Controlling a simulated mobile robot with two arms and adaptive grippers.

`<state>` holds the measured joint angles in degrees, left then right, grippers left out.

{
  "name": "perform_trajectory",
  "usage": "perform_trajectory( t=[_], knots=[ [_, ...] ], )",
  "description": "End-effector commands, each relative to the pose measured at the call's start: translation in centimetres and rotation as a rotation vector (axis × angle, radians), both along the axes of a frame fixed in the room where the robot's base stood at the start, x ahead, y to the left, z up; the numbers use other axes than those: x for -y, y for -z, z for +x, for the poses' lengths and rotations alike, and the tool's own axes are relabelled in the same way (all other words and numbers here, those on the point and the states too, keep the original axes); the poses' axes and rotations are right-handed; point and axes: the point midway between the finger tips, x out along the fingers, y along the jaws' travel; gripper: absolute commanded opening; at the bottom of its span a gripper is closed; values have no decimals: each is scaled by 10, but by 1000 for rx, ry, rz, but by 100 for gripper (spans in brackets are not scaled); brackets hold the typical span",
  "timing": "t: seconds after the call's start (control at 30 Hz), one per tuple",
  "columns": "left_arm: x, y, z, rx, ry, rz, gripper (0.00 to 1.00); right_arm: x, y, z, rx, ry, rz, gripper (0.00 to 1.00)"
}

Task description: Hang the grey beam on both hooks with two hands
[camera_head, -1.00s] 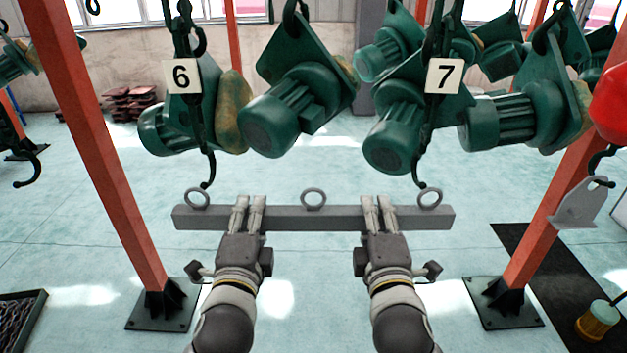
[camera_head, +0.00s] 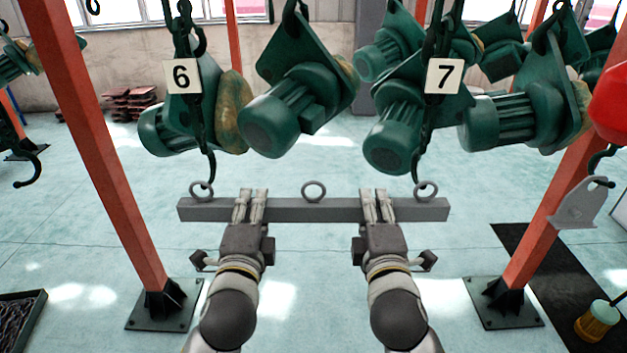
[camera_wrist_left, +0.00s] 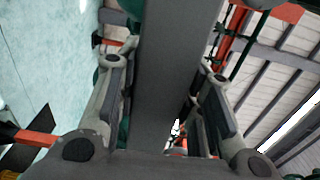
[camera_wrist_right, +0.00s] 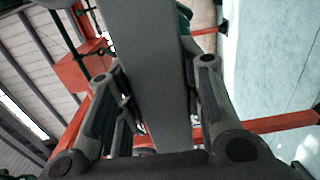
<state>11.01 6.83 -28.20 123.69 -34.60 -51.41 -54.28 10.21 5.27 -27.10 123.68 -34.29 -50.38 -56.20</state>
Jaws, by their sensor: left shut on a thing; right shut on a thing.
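The grey beam (camera_head: 313,213) is level, held in the air below the hooks, with three rings on top. My left gripper (camera_head: 251,203) is shut on it left of the middle ring (camera_head: 314,190). My right gripper (camera_head: 377,203) is shut on it right of that ring. The beam also fills the middle of the left wrist view (camera_wrist_left: 168,80) and right wrist view (camera_wrist_right: 152,75). The hook under sign 6 (camera_head: 211,170) overlaps the left ring (camera_head: 201,191). The hook under sign 7 (camera_head: 415,168) overlaps the right ring (camera_head: 425,191). I cannot tell whether either hook passes through.
Green motor hoists (camera_head: 285,115) hang above and behind the beam. Orange posts stand left (camera_head: 100,150) and right (camera_head: 550,210). A grey plate (camera_head: 580,203) hangs on a hook at right. The floor below the beam is clear.

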Motion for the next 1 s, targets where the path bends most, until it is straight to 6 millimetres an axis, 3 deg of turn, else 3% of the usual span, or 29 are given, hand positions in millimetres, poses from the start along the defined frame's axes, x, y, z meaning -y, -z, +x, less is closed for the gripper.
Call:
perform_trajectory(
  t=[1.0],
  knots=[
    [1,0,18,3,2,-2,10,-1,0,18,3,-2,2,10]
  ],
)
